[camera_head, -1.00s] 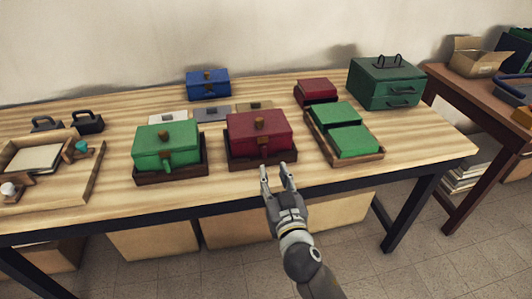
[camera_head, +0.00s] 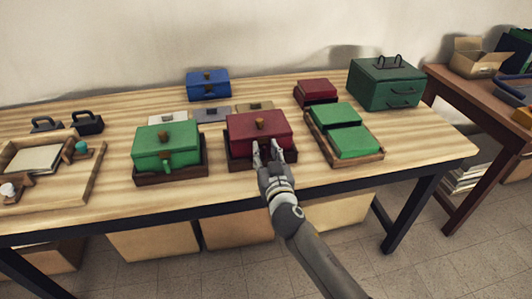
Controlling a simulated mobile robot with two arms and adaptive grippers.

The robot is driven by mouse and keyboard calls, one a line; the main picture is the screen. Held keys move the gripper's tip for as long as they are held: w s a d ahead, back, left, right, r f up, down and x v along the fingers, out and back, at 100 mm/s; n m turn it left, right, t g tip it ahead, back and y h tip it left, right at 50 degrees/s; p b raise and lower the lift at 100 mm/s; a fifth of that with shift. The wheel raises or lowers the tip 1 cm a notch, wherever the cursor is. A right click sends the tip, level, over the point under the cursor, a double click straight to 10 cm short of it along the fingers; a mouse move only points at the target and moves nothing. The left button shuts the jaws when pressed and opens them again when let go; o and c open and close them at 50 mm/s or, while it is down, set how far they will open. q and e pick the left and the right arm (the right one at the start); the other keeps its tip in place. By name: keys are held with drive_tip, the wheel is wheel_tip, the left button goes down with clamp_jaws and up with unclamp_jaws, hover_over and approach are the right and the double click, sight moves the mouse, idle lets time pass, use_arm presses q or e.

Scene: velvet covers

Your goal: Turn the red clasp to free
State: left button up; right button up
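The red box (camera_head: 258,127) sits in a dark wooden tray (camera_head: 236,161) near the front edge of the table, with a brown knob (camera_head: 260,124) on its lid. Its clasp, on the front face, is mostly hidden by my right gripper. My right gripper (camera_head: 268,152) is at the front of the red box, its two fingers apart, one on each side of where the clasp hangs. I cannot tell whether the fingers touch it. My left gripper is not in view.
A green box (camera_head: 166,143) in its own tray stands to the left. A tray with green lids (camera_head: 356,141) stands to the right. Behind are a blue box (camera_head: 208,84), a small red box (camera_head: 315,90) and a large green case (camera_head: 385,82). The table's front right is clear.

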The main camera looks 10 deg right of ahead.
clamp_jaws()
drive_tip(key=n, duration=0.3)
drive_tip(key=a+n, duration=0.1)
drive_tip(key=n, duration=0.2)
drive_tip(key=shift+f, duration=0.1)
drive_tip(key=n, duration=0.4)
drive_tip(key=n+p, duration=0.1)
drive_tip(key=n, duration=0.1)
drive_tip(key=shift+a+f+n, duration=0.35)
drive_tip(key=shift+f+n, duration=0.05)
drive_tip(key=n, duration=0.5)
drive_tip(key=shift+a+f, duration=0.15)
drive_tip(key=shift+f, duration=0.25)
unclamp_jaws()
